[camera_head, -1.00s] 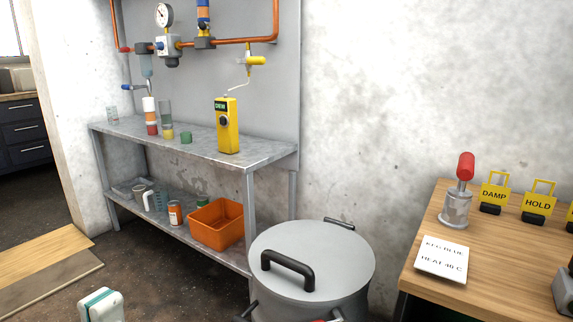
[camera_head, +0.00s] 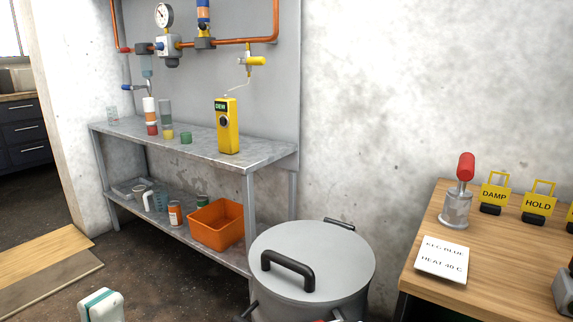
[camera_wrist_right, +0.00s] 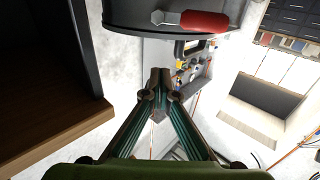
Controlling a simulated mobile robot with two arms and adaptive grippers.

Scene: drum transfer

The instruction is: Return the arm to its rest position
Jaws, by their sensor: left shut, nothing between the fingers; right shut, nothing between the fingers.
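My right gripper (camera_wrist_right: 160,85) shows in the right wrist view. Its two teal fingers with brown tips meet, and nothing is between them. It is apart from the grey drum (camera_wrist_right: 130,12), whose red lever (camera_wrist_right: 205,21) shows above the fingertips in that picture. In the head view the drum (camera_head: 335,262) stands on the floor with its lid on and a black handle (camera_head: 288,268) on top. A white part with a teal band (camera_head: 100,305), probably of my left arm, shows at the bottom left. No fingers of my left gripper show there.
A wooden bench (camera_head: 415,285) stands right of the drum, with a card (camera_head: 442,259), a red-topped device (camera_head: 457,200) and yellow tags (camera_head: 495,192). A metal shelf (camera_head: 272,152) at left holds a yellow meter (camera_head: 228,125) and an orange bin (camera_head: 217,224). Floor at lower left is open.

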